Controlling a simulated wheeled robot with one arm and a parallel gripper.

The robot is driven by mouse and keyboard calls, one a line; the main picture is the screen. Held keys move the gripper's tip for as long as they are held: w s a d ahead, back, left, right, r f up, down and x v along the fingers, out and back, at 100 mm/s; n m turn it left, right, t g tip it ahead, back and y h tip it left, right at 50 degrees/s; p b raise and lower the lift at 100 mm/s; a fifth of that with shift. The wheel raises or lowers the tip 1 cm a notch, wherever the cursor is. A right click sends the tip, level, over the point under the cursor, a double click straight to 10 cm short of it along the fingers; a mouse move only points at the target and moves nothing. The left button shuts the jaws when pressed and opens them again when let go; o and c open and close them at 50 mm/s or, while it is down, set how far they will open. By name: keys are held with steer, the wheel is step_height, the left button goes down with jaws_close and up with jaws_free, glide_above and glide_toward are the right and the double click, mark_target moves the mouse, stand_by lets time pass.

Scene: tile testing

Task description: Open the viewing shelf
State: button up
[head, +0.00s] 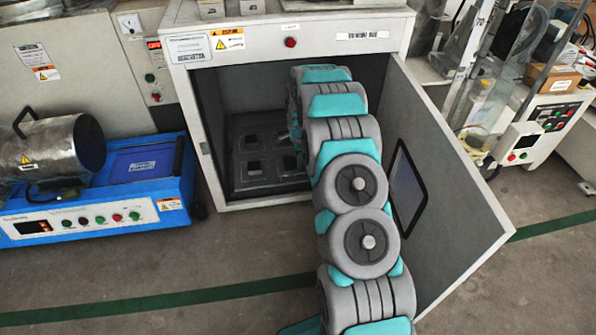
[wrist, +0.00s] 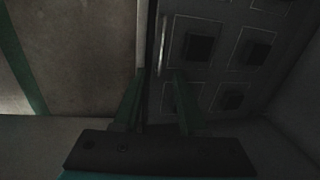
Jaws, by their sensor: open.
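The grey cabinet (head: 300,205) stands in the middle of the head view with its door (head: 450,190) swung wide open to the right. Inside is a dark shelf (head: 240,172) with several square pads; it also fills the right of the wrist view (wrist: 215,75). A thin bright bar like a handle (wrist: 162,45) lies along the shelf near its front edge. My gripper (wrist: 158,74) is open and empty, with its two fingers apart just short of the bar's near end. Whether they touch the shelf is unclear. In the head view my arm hides the gripper.
A blue machine (head: 95,200) with a metal cylinder (head: 50,147) stands to the left. A white control box (head: 530,135) stands on the right, behind the open door. The floor (head: 230,250) in front of the cabinet is clear apart from my arm; a green stripe crosses it.

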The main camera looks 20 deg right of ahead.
steer(key=f, duration=0.1)
glide_above(298, 181)
steer(key=shift+w+f, duration=0.1)
steer(key=shift+f, duration=3.7)
jaws_close()
